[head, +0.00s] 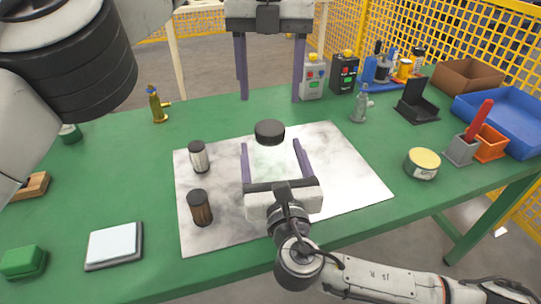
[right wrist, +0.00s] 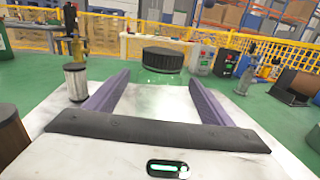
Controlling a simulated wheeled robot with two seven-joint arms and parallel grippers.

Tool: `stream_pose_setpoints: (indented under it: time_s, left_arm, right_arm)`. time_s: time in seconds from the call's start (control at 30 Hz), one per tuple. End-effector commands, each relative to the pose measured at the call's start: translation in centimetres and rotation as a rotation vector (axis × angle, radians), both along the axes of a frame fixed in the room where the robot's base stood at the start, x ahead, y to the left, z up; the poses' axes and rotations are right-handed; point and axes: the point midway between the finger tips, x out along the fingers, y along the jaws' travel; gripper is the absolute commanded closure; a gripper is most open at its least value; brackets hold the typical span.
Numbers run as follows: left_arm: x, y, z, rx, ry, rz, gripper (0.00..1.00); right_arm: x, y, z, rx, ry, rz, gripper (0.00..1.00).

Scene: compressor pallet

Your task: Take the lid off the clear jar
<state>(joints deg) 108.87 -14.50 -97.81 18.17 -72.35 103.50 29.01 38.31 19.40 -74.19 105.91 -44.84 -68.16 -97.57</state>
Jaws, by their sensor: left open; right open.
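The clear jar (head: 268,160) stands upright on the pale marbled mat (head: 345,190), with its black ribbed lid (head: 269,131) on top. In the right wrist view the lid (right wrist: 162,60) is ahead, with the see-through body (right wrist: 160,78) below it. My right gripper (head: 272,147) is open and low over the mat, its purple fingers pointing at the jar, one to each side. I see gaps on both sides; how deep the jar sits between the fingertips is hard to tell. My left gripper (head: 270,97) is open and empty, pointing down above and behind the jar.
A black-capped silver jar (head: 199,157) and a brown jar (head: 201,208) stand left on the mat. A tin (head: 422,163), a grey cup (head: 461,150) and a blue tray (head: 510,118) are at right. The mat's right side is clear.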

Motion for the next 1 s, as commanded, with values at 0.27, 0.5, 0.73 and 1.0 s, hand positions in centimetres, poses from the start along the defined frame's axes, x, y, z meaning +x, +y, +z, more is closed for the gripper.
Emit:
stream_pose_setpoints:
  time_s: [0.27, 0.5, 0.73, 1.0]
  left_arm:
    - [0.0, 0.0, 0.0, -0.001, 0.0, 0.0, 0.38]
    - [0.0, 0.0, 0.0, -0.002, 0.0, 0.0, 0.38]
    - [0.0, 0.0, 0.0, -0.002, 0.0, 0.0, 0.38]
    - [0.0, 0.0, 0.0, -0.002, 0.0, 0.0, 0.38]
  right_arm:
    - [3.1, 0.5, 0.1, 0.001, -0.001, 0.0, 0.24]
    - [3.4, 0.5, 0.0, 0.003, 0.001, 0.001, 0.24]
    - [3.4, 0.5, 0.0, 0.003, 0.0, 0.001, 0.46]
    - [3.4, 0.5, 0.0, 0.002, 0.0, 0.001, 0.92]
